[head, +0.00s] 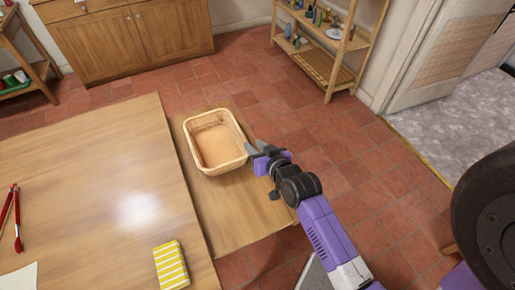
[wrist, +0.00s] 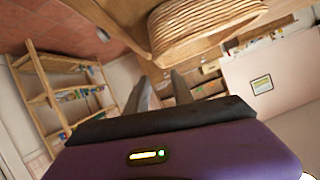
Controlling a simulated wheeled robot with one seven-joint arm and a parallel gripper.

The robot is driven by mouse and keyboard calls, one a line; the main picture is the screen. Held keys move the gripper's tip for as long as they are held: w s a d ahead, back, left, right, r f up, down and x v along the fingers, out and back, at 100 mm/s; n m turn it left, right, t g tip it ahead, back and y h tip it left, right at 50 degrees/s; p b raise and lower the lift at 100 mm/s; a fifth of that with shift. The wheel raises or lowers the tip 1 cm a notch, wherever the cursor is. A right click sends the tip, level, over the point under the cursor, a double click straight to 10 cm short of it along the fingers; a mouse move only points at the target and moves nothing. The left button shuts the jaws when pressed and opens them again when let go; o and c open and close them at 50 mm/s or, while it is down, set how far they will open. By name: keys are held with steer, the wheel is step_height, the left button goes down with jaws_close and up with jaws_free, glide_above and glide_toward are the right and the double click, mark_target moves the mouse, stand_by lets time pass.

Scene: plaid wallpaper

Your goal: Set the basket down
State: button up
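A light wicker basket (head: 217,158) stands upright on the lower wooden bench (head: 235,215) beside the big table. It looks empty. My gripper (head: 254,147) is just right of the basket's right rim, with its fingers pointing toward it. In the wrist view, the basket (wrist: 205,32) shows its woven side at the top of a tilted picture. There my gripper (wrist: 160,85) has two grey fingers spread apart with nothing visible between them. The basket lies beyond the fingertips; I cannot tell whether they touch it.
The big wooden table (head: 90,150) at left holds a yellow striped item (head: 171,265), red-handled tools (head: 15,220) and paper. A wooden shelf rack (head: 325,45) and cabinet (head: 130,40) stand at the back.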

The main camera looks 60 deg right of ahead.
steer(key=s+a+r+n+t+y, duration=0.1)
steer(key=s+a+n, duration=0.1)
steer(key=s+a, duration=0.5)
steer(key=s+a+r+n+t+y, duration=0.15)
steer(key=s+a, duration=0.35)
steer(key=a, duration=0.5)
steer(key=s+a+r+n+y, duration=0.4)
steer(key=s+a+r, duration=0.3)
steer(key=s+r, duration=0.4)
steer(key=shift+s+a+n, duration=0.3)
steer(key=shift+a+n, duration=0.05)
steer(key=shift+a, duration=0.05)
steer(key=shift+t, duration=0.25)
